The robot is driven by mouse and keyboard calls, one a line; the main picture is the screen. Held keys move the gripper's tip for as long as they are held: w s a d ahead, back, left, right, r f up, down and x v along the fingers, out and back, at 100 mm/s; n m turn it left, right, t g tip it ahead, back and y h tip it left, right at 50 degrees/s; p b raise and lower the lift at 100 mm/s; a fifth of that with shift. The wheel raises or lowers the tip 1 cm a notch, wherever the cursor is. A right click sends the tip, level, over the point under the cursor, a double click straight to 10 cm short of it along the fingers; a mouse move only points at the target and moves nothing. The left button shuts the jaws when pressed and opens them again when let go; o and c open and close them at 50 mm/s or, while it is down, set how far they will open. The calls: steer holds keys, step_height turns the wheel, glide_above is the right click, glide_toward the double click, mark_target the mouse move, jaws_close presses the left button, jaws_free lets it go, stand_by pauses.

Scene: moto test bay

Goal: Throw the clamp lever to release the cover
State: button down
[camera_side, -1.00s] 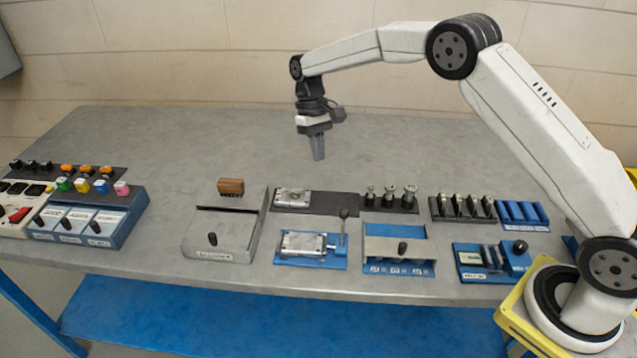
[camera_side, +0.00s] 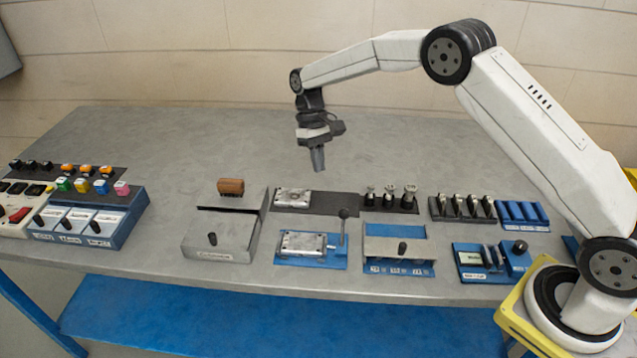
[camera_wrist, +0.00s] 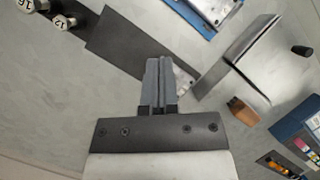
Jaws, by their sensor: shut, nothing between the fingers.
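The clamp lever (camera_side: 343,228) is a thin upright grey rod with a dark ball knob. It stands at the right end of a blue fixture (camera_side: 337,262). The metal cover (camera_side: 303,244) lies flat on that fixture, left of the lever. My gripper (camera_side: 318,170) is shut and empty, pointing down above the bench, behind and well above the fixture. In the wrist view my gripper (camera_wrist: 158,62) shows closed fingers over a dark mat. Part of the blue fixture (camera_wrist: 212,30) shows at the top edge there; I cannot make out the lever in that view.
A second metal plate (camera_side: 293,198) lies on a dark mat (camera_side: 336,204) behind the fixture. A grey box (camera_side: 218,240) and brown block (camera_side: 230,186) stand to the left. Sockets (camera_side: 410,194) and a lidded blue tray (camera_side: 395,247) are to the right. The rear bench is clear.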

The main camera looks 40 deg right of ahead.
mark_target(343, 228)
steer(key=x, duration=0.7)
steer(key=shift+s+a+f, duration=0.1)
steer(key=shift+s+f, duration=0.1)
steer(key=shift+f, duration=0.05)
steer(key=shift+s+r, duration=0.15)
steer(key=shift+s, duration=0.75)
steer(key=shift+s+r, duration=0.15)
steer(key=shift+s, duration=0.8)
steer(key=shift+s+a+r+t+h, duration=0.2)
steer(key=shift+t+h, duration=0.35)
steer(key=shift+s+a+r+t+h, duration=0.25)
steer(key=shift+t+h, duration=0.3)
steer(key=shift+s+a+r, duration=0.2)
steer(key=shift+s+a, duration=0.05)
steer(key=s+a+t+h, duration=0.2)
steer(key=s+a, duration=0.2)
steer(key=s, duration=0.1)
steer(key=shift+a+r+m, duration=0.3)
steer(key=shift+w+r, duration=0.1)
